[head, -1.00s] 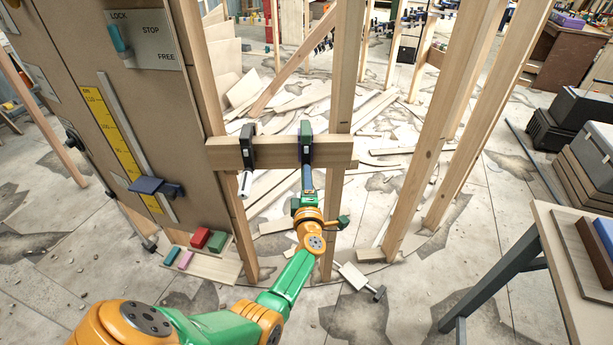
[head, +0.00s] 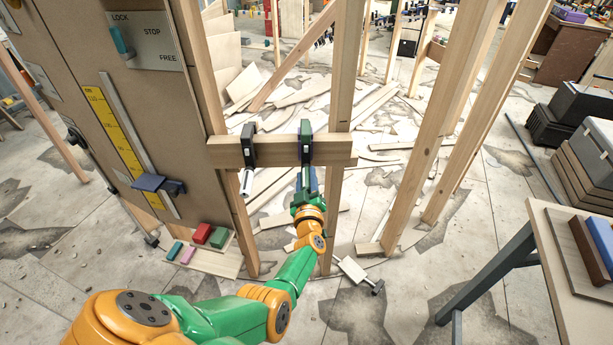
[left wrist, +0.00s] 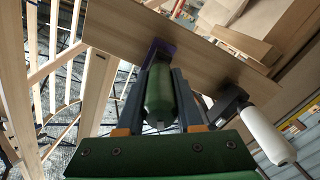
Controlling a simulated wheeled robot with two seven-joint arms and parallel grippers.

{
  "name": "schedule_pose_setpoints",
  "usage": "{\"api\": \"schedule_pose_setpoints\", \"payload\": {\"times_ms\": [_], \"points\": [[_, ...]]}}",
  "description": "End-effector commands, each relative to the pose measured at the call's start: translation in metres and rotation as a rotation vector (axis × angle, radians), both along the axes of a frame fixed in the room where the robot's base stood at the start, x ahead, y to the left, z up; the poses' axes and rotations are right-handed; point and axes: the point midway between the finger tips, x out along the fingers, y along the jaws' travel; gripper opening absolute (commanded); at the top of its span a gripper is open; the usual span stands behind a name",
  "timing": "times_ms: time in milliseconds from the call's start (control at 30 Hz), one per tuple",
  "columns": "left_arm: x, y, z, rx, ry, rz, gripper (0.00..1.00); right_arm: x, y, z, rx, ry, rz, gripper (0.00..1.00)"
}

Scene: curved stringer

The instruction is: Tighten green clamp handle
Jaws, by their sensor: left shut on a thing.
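The green clamp (head: 305,142) sits on the horizontal wooden board (head: 275,151), near its right end. Its green handle (left wrist: 160,92) hangs below the board and shows in the left wrist view between my fingers. My left gripper (head: 307,190) is below the clamp, shut on the green handle; in the left wrist view the gripper (left wrist: 158,105) has one finger on each side of it. In the head view the handle is mostly hidden by the gripper. A second, dark clamp (head: 248,145) with a white handle (left wrist: 267,135) sits to the left on the same board. My right gripper is not in view.
Upright wooden posts (head: 342,80) stand behind the board and to the right. A tall brown panel (head: 150,110) with a yellow scale is at left. A table (head: 575,265) stands at right. Scrap wood (head: 290,95) covers the floor behind.

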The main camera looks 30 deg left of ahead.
Motion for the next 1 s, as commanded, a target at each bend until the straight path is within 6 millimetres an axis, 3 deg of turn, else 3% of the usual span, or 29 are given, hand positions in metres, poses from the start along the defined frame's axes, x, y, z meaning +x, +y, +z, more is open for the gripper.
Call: {"api": "schedule_pose_setpoints", "payload": {"times_ms": [500, 1000], "points": [[0.0003, -0.0001, 0.0012, 0.332, 0.239, 0.001, 0.00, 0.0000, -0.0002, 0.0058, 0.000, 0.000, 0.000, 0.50], [0.0003, -0.0004, 0.0004, 0.449, 0.325, 0.001, 0.00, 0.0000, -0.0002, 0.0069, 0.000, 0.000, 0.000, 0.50]]}}
